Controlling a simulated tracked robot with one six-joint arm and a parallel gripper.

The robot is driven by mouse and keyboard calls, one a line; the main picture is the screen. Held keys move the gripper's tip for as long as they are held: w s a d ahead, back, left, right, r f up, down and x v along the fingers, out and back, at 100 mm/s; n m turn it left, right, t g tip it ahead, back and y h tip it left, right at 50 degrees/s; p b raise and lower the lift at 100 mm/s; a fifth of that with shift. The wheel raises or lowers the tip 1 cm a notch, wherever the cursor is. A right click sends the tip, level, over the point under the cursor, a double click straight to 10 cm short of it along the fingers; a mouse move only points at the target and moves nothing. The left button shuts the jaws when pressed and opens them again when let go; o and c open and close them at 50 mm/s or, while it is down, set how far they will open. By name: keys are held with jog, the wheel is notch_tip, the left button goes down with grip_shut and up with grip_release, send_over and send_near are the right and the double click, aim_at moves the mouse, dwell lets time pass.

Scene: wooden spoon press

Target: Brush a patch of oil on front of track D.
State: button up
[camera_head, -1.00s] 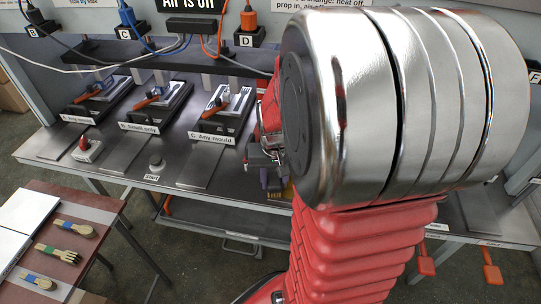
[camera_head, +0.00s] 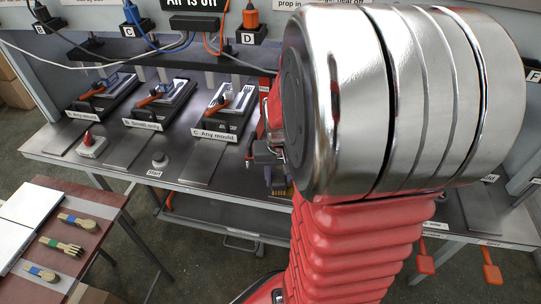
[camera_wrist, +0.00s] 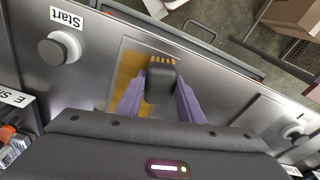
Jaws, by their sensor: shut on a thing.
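My gripper (camera_wrist: 160,98) is shut on a dark-handled brush (camera_wrist: 160,82) with short yellow bristles (camera_wrist: 162,60). The brush is over a flat metal plate (camera_wrist: 185,58) at the bench front. An amber patch (camera_wrist: 126,78), like an oil film, lies on the plate beside and under the gripper fingers. Whether the bristles touch the plate cannot be told. In the head view my gripper (camera_head: 267,152) is partly hidden by my arm, with the bristles (camera_head: 279,192) below it. My arm hides track D; its socket label D (camera_head: 247,39) shows on the back panel.
Presses with orange handles stand on the bench (camera_head: 190,172), including one labelled C (camera_head: 228,105). A Start button (camera_wrist: 62,48) is left of the plate in the wrist view. A side table (camera_head: 100,200) holds wooden utensils.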

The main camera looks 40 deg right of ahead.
jog(key=shift+w+a, duration=0.3)
jog(key=shift+w, duration=0.05)
jog(key=shift+w+a, duration=0.15)
jog(key=shift+w, duration=0.15)
notch_tip(320, 180, up, 2)
jog(key=shift+s+r, duration=0.1)
jog(key=shift+r, duration=2.9)
